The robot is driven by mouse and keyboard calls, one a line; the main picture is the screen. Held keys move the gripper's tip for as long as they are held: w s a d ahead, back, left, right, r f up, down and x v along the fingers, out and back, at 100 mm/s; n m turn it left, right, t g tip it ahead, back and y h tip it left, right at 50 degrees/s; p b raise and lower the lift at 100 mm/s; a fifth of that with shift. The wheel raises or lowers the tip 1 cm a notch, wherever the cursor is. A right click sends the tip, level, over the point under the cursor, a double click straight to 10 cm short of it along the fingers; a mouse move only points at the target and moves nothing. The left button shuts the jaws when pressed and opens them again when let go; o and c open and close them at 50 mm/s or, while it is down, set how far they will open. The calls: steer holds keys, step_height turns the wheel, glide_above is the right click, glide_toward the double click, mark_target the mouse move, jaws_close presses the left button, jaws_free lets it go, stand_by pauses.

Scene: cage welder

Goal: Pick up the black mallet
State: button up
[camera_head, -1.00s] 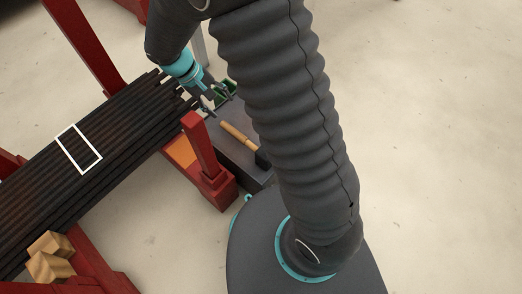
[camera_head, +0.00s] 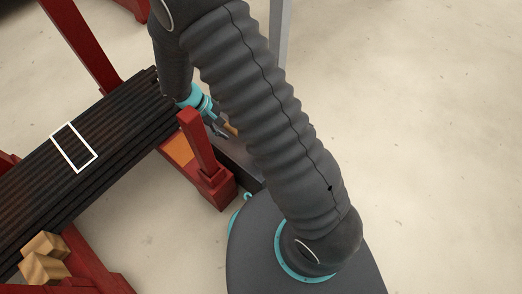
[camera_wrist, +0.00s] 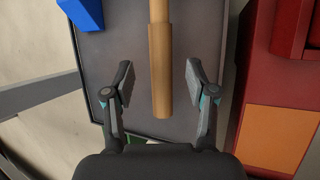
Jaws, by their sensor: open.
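The mallet's wooden handle (camera_wrist: 161,65) shows in the wrist view, lying on a dark grey tray surface (camera_wrist: 205,30). Its lower end reaches between my gripper's two open fingers (camera_wrist: 157,85), with space on both sides. The mallet's black head is out of the wrist view. In the head view a small piece of the handle (camera_head: 231,129) shows beside my gripper (camera_head: 218,128), and my arm hides most of the mallet. I cannot tell how high my fingers are above the handle.
A red post and frame (camera_head: 205,160) stand close beside the tray, with an orange panel (camera_wrist: 272,138). Dark bars (camera_head: 100,140) lie on the red rack to the left. A blue object (camera_wrist: 84,15) and a green one (camera_wrist: 178,141) are near the tray's edges. Floor at right is clear.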

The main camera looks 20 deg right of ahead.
steer(key=shift+b+x, duration=0.5)
steer(key=shift+x, duration=2.15)
jaws_close()
